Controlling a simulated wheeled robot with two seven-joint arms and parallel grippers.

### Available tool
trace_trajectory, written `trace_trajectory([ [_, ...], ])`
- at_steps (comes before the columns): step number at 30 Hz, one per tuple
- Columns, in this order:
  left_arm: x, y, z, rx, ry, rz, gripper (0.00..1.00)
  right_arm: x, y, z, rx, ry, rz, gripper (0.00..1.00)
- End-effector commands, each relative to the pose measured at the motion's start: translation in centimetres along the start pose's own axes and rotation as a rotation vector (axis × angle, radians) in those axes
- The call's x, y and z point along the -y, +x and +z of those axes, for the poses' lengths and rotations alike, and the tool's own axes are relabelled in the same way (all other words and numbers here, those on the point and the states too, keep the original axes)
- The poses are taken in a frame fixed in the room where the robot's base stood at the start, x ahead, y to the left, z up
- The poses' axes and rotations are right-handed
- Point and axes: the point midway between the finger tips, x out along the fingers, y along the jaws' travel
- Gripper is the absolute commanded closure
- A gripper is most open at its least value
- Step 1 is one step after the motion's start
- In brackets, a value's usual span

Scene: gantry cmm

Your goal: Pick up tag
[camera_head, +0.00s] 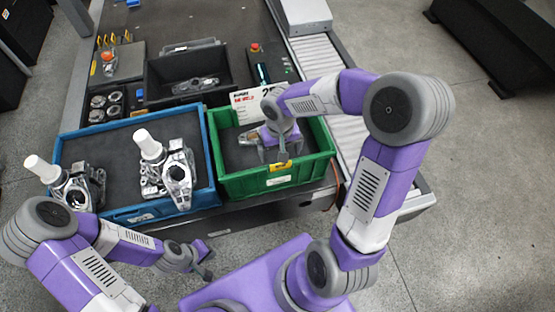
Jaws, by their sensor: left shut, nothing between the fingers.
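Yellow tag-like pieces (100,41) stand upright in a row at the back left of the bench. A white printed card (246,104) stands behind the green bin (305,176); I cannot tell which is the tag meant. My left gripper (204,262) is shut and empty, low in front of the bench and well away from both. My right gripper (279,148) reaches down into the green bin, beside a metal part (249,137). Its fingers are hidden by its own body, so what lies between them does not show.
A blue tray (112,137) holds metal castings with white cylinders (148,144). A black bin (160,92) with one metal part sits behind it. A red button (255,47) is at the back. A roller conveyor (318,57) runs along the right side.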

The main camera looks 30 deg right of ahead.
Motion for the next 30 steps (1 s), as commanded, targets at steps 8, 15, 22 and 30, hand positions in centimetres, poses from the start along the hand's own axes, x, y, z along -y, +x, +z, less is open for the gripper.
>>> trace_trajectory([
  [8,0.2,0.6,0.0,0.001,-0.001,0.0,1.0,0.0,4.1,0.6,0.006,-0.002,-0.002,0.0],
  [15,0.3,0.9,0.0,0.001,0.0,0.0,1.0,0.0,6.2,0.5,0.002,-0.002,-0.004,0.0],
  [22,0.3,0.9,0.0,0.001,0.0,0.0,1.0,0.0,6.1,0.5,0.001,-0.001,-0.004,0.05],
  [30,0.3,0.9,0.0,0.0,0.0,0.0,1.0,0.0,6.1,0.5,0.001,-0.001,-0.004,0.46],
])
